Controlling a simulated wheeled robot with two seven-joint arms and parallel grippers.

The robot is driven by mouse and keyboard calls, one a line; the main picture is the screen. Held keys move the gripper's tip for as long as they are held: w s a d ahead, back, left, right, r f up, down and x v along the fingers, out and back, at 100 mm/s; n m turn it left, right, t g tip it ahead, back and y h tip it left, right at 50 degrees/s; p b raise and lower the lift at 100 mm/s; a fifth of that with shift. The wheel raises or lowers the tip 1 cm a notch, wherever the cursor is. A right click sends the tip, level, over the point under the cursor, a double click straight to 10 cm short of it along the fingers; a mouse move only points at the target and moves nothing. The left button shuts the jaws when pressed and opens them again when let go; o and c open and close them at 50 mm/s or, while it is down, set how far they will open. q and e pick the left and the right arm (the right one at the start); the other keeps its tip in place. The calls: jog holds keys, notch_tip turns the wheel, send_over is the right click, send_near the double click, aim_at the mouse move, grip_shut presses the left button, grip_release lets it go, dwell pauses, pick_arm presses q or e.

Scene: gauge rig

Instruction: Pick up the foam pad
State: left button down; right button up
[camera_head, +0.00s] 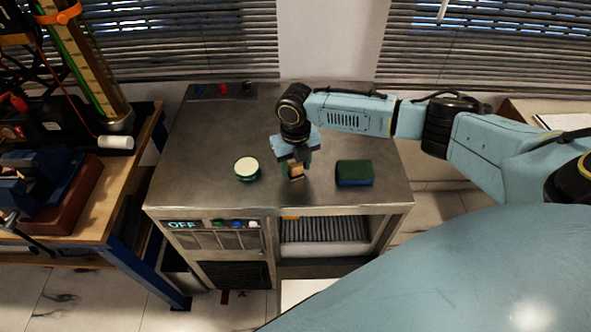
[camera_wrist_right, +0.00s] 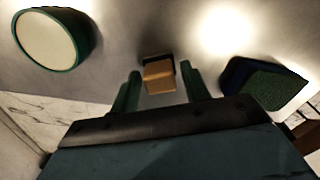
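A block with a dark green top and blue lower layer (camera_head: 354,173), sponge-like, lies on the metal cabinet top; it also shows at the right in the wrist view (camera_wrist_right: 262,82). A small tan block with a dark edge (camera_wrist_right: 160,76) shows between my fingers in the wrist view, and under the gripper in the head view (camera_head: 296,172). I cannot tell for certain which is the foam pad. My right gripper (camera_head: 294,168) points down over the tan block, left of the green-blue block. Its green fingers are apart, with gaps beside the tan block. My left gripper is out of view.
A round green container with a cream top (camera_head: 247,168) stands left of the gripper. The metal cabinet (camera_head: 200,185) has free room at its back and left. A wooden workbench (camera_head: 130,190) with equipment stands at the left. Window blinds are behind.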

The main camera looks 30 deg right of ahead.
aim_at(296, 164)
jog(key=c, duration=0.8)
notch_tip(296, 164, up, 10)
jog(key=shift+r+p, duration=0.1)
jog(key=shift+p, duration=0.2)
jog(key=o, duration=0.3)
jog(key=shift+c, duration=0.9)
